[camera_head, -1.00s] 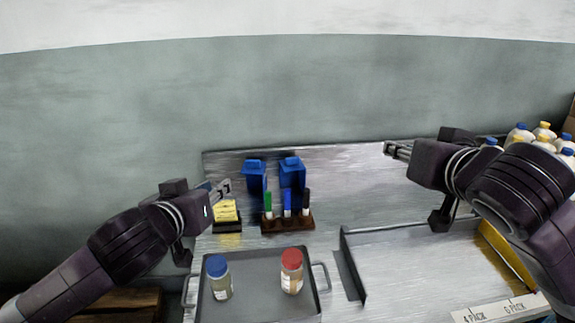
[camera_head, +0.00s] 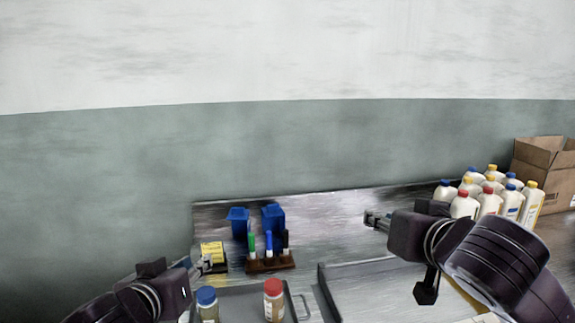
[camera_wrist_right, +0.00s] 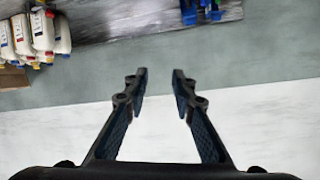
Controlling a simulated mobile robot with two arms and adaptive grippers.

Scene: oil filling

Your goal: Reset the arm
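My left gripper (camera_head: 206,264) is at the lower left of the head view, in front of the yellow note block and above the tray's left side. Its fingers look apart with nothing between them, though they are small here. My right gripper (camera_head: 376,220) hangs over the back part of the table, right of the marker rack. The right wrist view shows its two fingers (camera_wrist_right: 158,82) wide apart and empty.
A grey tray (camera_head: 242,293) holds a blue-capped bottle (camera_head: 207,305) and a red-capped bottle (camera_head: 274,302). Behind are a marker rack (camera_head: 270,265), the yellow note block (camera_head: 212,250) and blue containers (camera_head: 239,222). Several white bottles (camera_head: 490,203) and a cardboard box (camera_head: 545,168) are at right.

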